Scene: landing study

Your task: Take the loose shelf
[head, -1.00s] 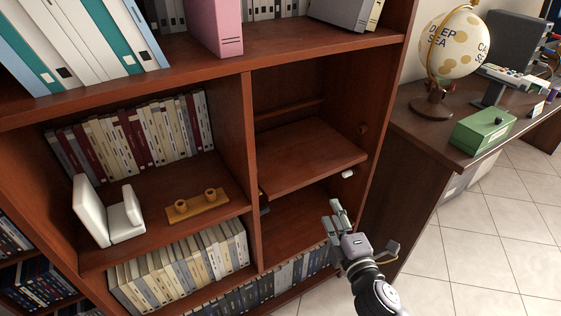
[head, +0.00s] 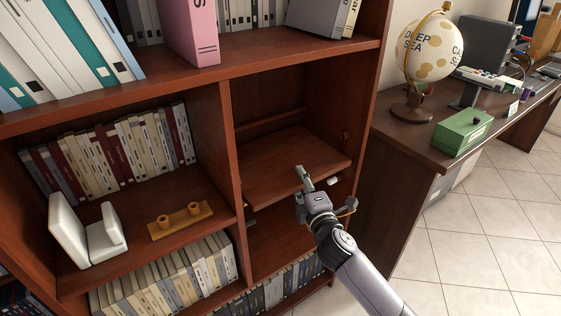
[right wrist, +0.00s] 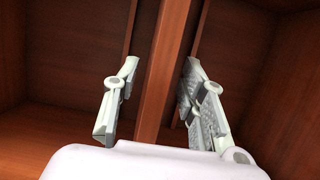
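The loose shelf (head: 275,170) is a reddish-brown board in the right-hand bay of the bookcase. It sits tilted, with no objects on it. My right gripper (head: 302,186) is at its front edge, right of the middle. In the right wrist view the open fingers (right wrist: 160,78) stand on either side of a board edge (right wrist: 160,105), which appears to be the shelf's front edge. A gap shows between the left finger and the board; contact on the right side is hard to tell. My left gripper is out of view.
The bookcase divider (head: 229,150) stands left of the bay. A small white piece (head: 334,181) is by the right side panel. Books (head: 265,298) fill the row below. A desk (head: 408,130) with a globe (head: 431,52) and green box (head: 462,132) stands at right.

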